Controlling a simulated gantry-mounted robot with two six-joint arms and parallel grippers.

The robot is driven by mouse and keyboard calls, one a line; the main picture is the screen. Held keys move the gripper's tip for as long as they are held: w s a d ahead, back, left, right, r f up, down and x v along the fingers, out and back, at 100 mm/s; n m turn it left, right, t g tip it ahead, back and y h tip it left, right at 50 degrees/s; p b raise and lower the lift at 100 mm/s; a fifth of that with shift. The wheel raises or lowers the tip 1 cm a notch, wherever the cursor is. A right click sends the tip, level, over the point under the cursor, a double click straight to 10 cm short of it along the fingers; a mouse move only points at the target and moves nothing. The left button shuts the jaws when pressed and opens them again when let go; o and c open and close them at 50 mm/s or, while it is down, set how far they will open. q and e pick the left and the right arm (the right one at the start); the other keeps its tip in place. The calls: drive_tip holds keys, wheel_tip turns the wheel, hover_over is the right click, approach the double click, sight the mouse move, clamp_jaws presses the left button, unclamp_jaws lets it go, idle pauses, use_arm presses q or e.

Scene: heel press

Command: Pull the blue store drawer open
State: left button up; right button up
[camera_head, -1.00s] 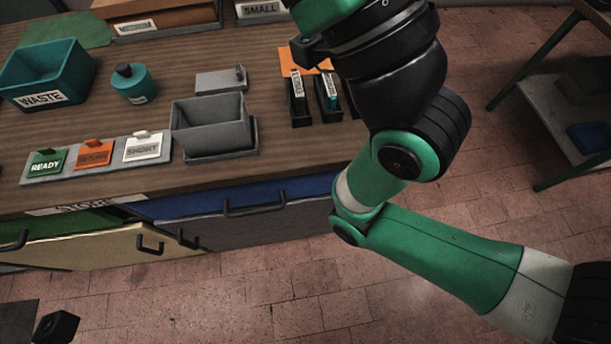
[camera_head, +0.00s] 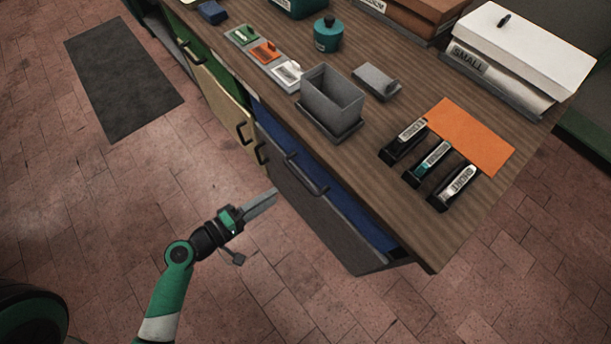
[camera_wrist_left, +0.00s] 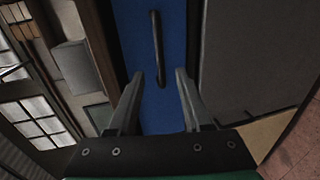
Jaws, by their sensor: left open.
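The blue store drawer (camera_head: 368,229) is a blue front under the worktop edge and looks shut. Its black bar handle (camera_head: 307,174) lies along the front. In the left wrist view the blue front (camera_wrist_left: 173,110) fills the middle, with the handle (camera_wrist_left: 156,48) upright in the picture. My left gripper (camera_head: 274,196) is open and empty, in front of the drawer side and apart from the handle. In the left wrist view its fingers (camera_wrist_left: 159,75) point at the front, with the handle's lower end between the tips in the picture. My right gripper is not in view.
A grey front (camera_head: 325,222) is below the blue drawer, and a cream front (camera_head: 222,98) is beside it. The worktop (camera_head: 400,207) holds a grey bin (camera_head: 332,98), several small labelled holders and an orange sheet (camera_head: 462,134). The floor before the drawers is clear.

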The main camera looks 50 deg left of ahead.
sight(301, 177)
use_arm(q)
drive_tip(key=x, duration=1.1)
drive_tip(key=shift+w, duration=0.2)
clamp_jaws()
idle(0.9)
